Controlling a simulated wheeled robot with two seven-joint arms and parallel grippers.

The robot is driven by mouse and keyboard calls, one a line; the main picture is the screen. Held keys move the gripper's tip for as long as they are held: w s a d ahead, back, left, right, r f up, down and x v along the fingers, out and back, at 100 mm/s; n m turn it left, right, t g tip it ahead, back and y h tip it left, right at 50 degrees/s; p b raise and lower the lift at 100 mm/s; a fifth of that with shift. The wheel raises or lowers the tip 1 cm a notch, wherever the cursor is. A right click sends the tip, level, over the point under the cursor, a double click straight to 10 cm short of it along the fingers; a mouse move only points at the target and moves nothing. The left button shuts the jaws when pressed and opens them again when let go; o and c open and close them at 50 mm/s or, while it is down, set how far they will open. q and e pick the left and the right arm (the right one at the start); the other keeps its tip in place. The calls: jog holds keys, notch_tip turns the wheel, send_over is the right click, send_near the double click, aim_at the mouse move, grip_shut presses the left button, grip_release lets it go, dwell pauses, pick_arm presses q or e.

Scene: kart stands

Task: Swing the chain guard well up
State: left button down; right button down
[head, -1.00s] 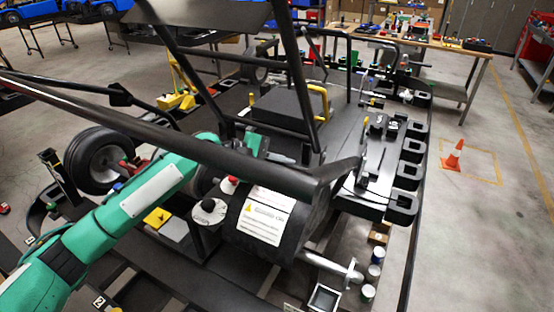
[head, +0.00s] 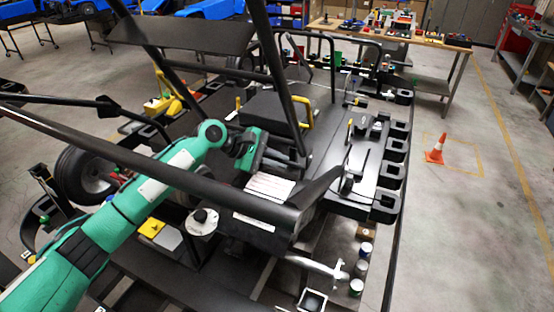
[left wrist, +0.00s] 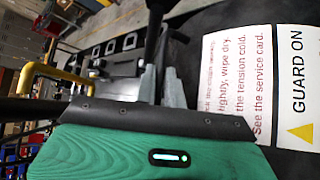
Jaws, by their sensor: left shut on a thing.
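The chain guard (head: 262,215) is a dark cover with a white printed label, in the middle of the head view. Its label is strongly foreshortened there. In the left wrist view the guard (left wrist: 192,55) fills the right side, with "GUARD ON" readable. My left gripper (head: 288,160) is at the guard's far side, beyond the label. Its grey fingers (left wrist: 160,82) are shut on a dark bar-like part of the guard. The exact contact is partly hidden in the head view. My right gripper is not in view.
Black kart frame tubes cross in front of and above my left arm. A black seat (head: 272,112) and yellow handle (head: 306,112) stand behind the gripper. Paint cans (head: 358,270) sit at the lower right. An orange cone (head: 436,150) stands on open floor at right.

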pick_arm(q)
jog(key=c, duration=1.5)
grip_release()
jog(key=shift+a, duration=0.1)
jog(key=shift+a+r, duration=0.1)
jog(key=shift+a, duration=0.1)
jog(key=b+v, duration=0.5)
jog(key=v, duration=0.8)
jog(key=shift+r, duration=0.15)
